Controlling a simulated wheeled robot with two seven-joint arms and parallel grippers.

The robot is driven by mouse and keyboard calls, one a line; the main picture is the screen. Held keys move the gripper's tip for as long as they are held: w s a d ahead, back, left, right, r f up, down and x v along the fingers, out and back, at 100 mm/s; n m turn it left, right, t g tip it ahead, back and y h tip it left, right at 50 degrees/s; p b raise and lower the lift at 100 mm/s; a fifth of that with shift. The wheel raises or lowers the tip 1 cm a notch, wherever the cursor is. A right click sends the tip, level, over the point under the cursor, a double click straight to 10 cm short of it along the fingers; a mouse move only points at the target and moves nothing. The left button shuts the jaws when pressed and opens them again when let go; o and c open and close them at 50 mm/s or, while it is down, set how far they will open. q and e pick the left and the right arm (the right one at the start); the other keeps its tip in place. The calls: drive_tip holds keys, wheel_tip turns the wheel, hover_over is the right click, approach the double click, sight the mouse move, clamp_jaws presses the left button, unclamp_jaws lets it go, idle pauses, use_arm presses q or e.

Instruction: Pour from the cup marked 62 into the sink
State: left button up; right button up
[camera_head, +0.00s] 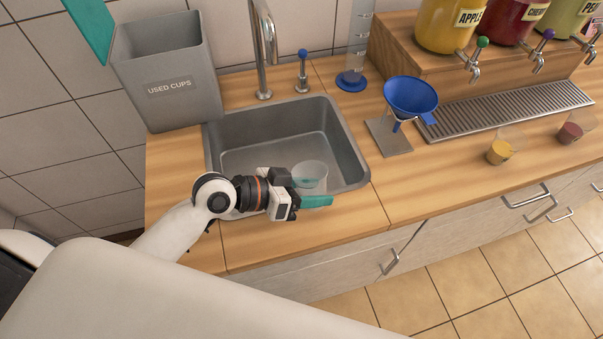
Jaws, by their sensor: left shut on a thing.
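My left gripper (312,197) is at the front edge of the sink (270,128), its teal fingers shut on a clear cup (311,174). The cup looks roughly upright over the front right part of the basin. Its lower part is partly hidden by the gripper. I see no coloured liquid in it and cannot read any number on it. No stream falls from it. My right gripper is not in view.
A grey bin (168,85) labelled USED CUPS stands left of the sink. The faucet (264,50) rises behind it.

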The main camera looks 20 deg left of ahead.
use_arm(q)
drive_tip(key=shift+s+d+m+t+y, duration=0.2)
drive_tip(key=shift+s+m+t+y, duration=0.1)
drive_tip(key=shift+m, duration=0.2)
drive_tip(key=shift+d, duration=0.1)
drive_tip(key=shift+s+d+r+p, duration=0.15)
drive_tip(key=shift+p, duration=0.45)
drive_tip(key=shift+m+t+y, duration=0.3)
drive_tip(key=shift+m+y, duration=0.1)
drive_tip(key=shift+m, duration=0.2)
drive_tip(key=s+d+r+p, duration=0.1)
drive_tip(key=s+d+p, duration=0.1)
drive_tip(key=p, duration=0.1)
drive_tip(key=shift+s+d+r, duration=0.3)
drive_tip(key=shift+r, duration=0.05)
drive_tip(key=shift+s+d, duration=0.25)
drive_tip(key=shift+s, duration=0.05)
drive_tip(key=shift+w, duration=0.1)
